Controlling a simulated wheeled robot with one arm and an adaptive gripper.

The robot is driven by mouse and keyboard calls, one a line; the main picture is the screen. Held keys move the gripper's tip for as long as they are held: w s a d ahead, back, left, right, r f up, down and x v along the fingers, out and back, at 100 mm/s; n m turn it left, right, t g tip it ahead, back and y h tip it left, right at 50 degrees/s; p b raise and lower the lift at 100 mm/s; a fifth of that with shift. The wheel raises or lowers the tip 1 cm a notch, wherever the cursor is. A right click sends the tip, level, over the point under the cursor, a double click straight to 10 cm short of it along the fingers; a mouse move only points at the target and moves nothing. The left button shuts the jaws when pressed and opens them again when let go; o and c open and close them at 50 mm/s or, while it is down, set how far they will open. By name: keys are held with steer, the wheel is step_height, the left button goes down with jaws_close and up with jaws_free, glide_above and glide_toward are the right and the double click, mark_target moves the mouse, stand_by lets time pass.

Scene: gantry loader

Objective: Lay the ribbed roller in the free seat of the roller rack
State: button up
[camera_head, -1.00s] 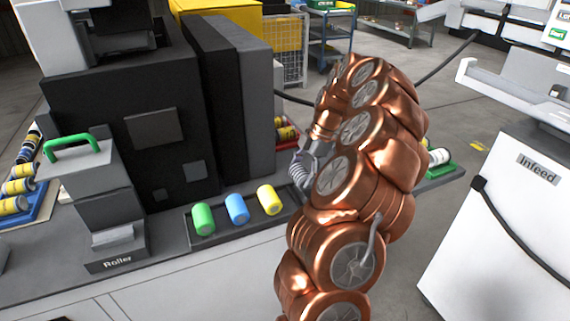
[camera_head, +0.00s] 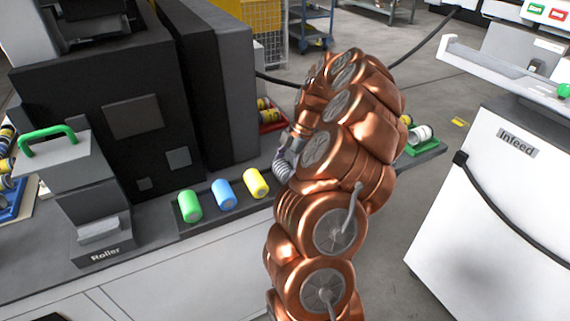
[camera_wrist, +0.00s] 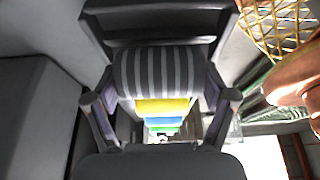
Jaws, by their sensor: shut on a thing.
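The ribbed roller (camera_wrist: 155,72), dark with grey bands, lies crosswise between the two fingers of my gripper (camera_wrist: 160,102) in the wrist view. My gripper is shut on it. In the head view the roller (camera_head: 282,168) shows as a small grey ribbed shape beside my copper arm. The roller rack (camera_head: 222,222) holds green (camera_head: 189,206), blue (camera_head: 224,194) and yellow (camera_head: 256,183) rollers. The ribbed roller is in line with them, just right of the yellow one, at the free seat. That seat is hidden, so I cannot tell whether the roller touches it.
A black machine block (camera_head: 125,110) rises behind the rack. A grey stand labelled Roller with a green handle (camera_head: 48,139) is to the left. A green tray (camera_head: 425,146) sits at the bench's right end. The white Infeed cabinet (camera_head: 485,205) stands right, across open floor.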

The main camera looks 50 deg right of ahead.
steer(key=o, duration=1.1)
steer(key=shift+r, duration=0.1)
steer(key=v, duration=0.5)
steer(key=a+p+v, duration=0.1)
steer(key=v, duration=0.5)
steer(key=a+r+p+v, duration=0.1)
steer(key=v, duration=0.5)
steer(key=shift+w+r, duration=0.15)
steer(key=shift+w, duration=0.05)
stand_by(0.5)
